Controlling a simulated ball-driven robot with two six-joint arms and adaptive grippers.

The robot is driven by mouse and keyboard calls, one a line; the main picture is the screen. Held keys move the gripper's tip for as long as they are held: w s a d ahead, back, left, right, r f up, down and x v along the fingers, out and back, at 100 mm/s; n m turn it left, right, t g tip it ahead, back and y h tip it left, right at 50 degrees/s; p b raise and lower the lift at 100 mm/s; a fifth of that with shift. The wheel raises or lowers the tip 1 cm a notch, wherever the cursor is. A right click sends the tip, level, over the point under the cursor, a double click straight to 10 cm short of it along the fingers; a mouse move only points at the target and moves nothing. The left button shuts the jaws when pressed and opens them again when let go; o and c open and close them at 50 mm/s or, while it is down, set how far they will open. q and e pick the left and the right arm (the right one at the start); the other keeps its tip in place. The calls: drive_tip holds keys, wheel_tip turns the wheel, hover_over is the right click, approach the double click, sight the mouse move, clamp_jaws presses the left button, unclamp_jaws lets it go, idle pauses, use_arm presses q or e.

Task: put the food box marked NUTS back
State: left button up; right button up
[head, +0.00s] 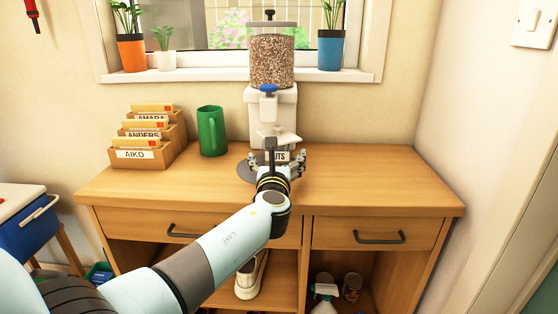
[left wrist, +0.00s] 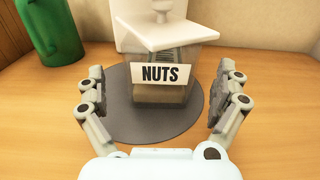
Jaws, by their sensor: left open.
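The food box marked NUTS (left wrist: 160,93) stands upright on a round grey mat (left wrist: 122,118) on the wooden cabinet top. It has clear sides, a white lid with a knob, and a white label facing my wrist camera. In the head view the box (head: 284,156) is partly hidden behind my left gripper, and the mat (head: 247,173) shows at its left. My left gripper (left wrist: 160,98) is open, one finger to each side of the box, with visible gaps. It also shows in the head view (head: 277,162). My right gripper is not in view.
A dispenser (head: 272,62) of brown grains stands on a white base right behind the box. A green mug (head: 211,131) and letter trays (head: 147,140) stand to the left. The cabinet top (head: 375,180) is clear to the right.

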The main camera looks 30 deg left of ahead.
use_arm(q)
drive_tip(key=b+x, duration=0.1)
drive_tip(key=x, duration=0.3)
drive_tip(key=shift+f, duration=0.15)
drive_tip(key=shift+w+a, duration=0.2)
drive_tip(key=shift+w, duration=0.15)
drive_tip(key=shift+c, duration=0.3)
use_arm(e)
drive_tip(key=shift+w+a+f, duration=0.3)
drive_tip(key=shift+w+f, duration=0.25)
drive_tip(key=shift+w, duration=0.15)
use_arm(q)
drive_tip(key=c, duration=1.5)
drive_tip(key=shift+c, duration=0.2)
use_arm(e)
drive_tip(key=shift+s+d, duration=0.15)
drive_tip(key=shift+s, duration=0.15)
